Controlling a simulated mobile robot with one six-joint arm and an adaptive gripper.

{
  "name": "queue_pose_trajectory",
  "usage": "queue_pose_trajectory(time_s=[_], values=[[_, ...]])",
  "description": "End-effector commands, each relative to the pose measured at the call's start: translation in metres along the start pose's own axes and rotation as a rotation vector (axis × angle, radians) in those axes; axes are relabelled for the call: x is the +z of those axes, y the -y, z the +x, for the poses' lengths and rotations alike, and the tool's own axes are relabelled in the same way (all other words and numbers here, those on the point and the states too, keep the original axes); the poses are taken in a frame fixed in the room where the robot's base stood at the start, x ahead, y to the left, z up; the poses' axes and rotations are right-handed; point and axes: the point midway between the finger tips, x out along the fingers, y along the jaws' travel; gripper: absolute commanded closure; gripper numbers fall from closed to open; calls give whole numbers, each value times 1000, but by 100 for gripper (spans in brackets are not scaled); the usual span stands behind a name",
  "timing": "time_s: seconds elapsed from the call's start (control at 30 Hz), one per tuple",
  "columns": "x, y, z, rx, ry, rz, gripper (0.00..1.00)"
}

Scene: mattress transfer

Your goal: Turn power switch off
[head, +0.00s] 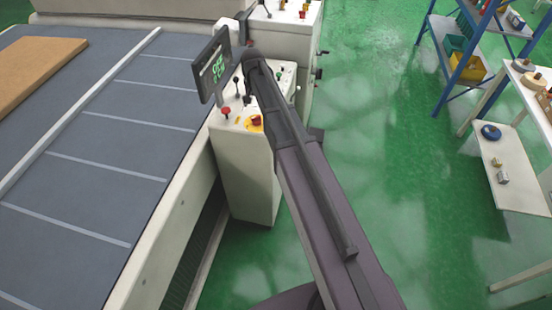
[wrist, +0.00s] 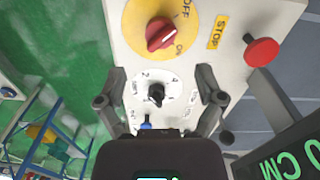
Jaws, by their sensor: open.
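The power switch is a red rotary knob (wrist: 161,34) on a yellow disc (wrist: 135,18) marked OFF and ON, near the top of the wrist view. The knob's grip lies diagonally; I cannot tell surely which mark it points at. In the head view the red and yellow switch (head: 256,121) sits on the near end of the white control cabinet (head: 250,185). My gripper (wrist: 161,72) is open and empty, its fingers spread just below the red knob in the wrist view. A black selector (wrist: 156,93) on a white dial shows between the fingers. The head view does not show the fingers clearly.
A red push button (wrist: 261,52) stands beside a yellow STOP label. A display (head: 214,64) with green digits stands at the panel's left side. The grey conveyor (head: 90,130) with a brown slab lies left. Shelves (head: 440,45) and open green floor are right.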

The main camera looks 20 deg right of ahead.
Motion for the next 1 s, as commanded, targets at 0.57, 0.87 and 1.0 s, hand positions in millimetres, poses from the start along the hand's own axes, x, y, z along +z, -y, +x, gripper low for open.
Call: queue_pose_trajectory(time_s=[0.57,0.87,1.0], values=[[0,0,-51,0,0,0,13],[5,-2,-61,0,0,-4,13],[19,-9,-53,0,0,-27,13]])
